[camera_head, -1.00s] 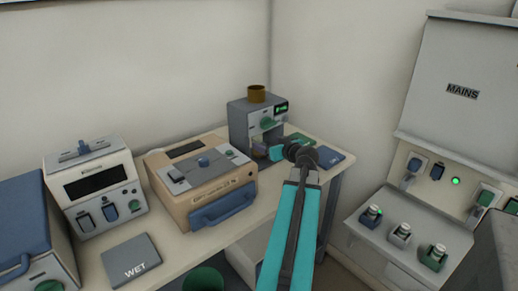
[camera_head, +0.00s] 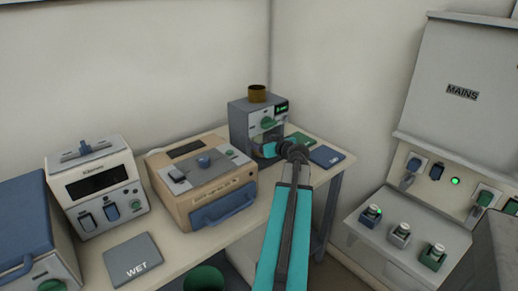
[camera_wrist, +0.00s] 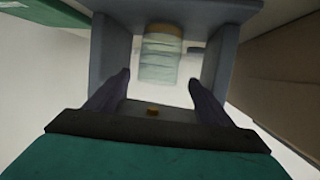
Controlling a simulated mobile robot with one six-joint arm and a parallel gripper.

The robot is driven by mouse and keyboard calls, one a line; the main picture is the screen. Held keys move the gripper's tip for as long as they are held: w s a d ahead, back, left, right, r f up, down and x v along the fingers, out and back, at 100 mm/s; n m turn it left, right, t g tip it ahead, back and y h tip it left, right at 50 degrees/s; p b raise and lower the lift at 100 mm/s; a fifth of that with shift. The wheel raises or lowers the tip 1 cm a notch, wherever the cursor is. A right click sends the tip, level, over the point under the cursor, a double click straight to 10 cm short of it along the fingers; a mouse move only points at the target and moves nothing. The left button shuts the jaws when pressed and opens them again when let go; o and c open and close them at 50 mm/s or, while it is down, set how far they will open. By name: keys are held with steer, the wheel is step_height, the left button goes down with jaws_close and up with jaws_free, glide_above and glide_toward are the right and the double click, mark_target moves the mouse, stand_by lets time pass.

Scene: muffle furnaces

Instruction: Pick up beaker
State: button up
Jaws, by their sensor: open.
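The likely beaker (camera_wrist: 160,58) is a pale, greenish, see-through vessel with graduation-like bands and a tan upper edge. In the wrist view it stands inside the grey bay of a machine, ahead of and between my fingers. My gripper (camera_wrist: 159,82) is open, with dark fingers spread on either side and nothing clearly gripped. In the head view my gripper (camera_head: 268,151) is at the front of the grey machine (camera_head: 240,125) with a green knob and a brown cup on top. There my gripper and the machine hide the beaker.
A beige box machine with a blue handle (camera_head: 222,207) stands just left of the grey machine. A green card (camera_head: 300,138) and a blue card (camera_head: 326,156) lie on the table to the right. Walls close off the corner behind.

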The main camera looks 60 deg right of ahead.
mark_target(256, 137)
steer(key=shift+p+x, duration=0.6)
steer(key=shift+x, duration=1.65)
steer(key=shift+d, duration=0.15)
steer(key=shift+s, duration=0.1)
steer(key=c, duration=1.3)
steer(key=shift+r+b, duration=0.2)
steer(key=shift+b, duration=0.3)
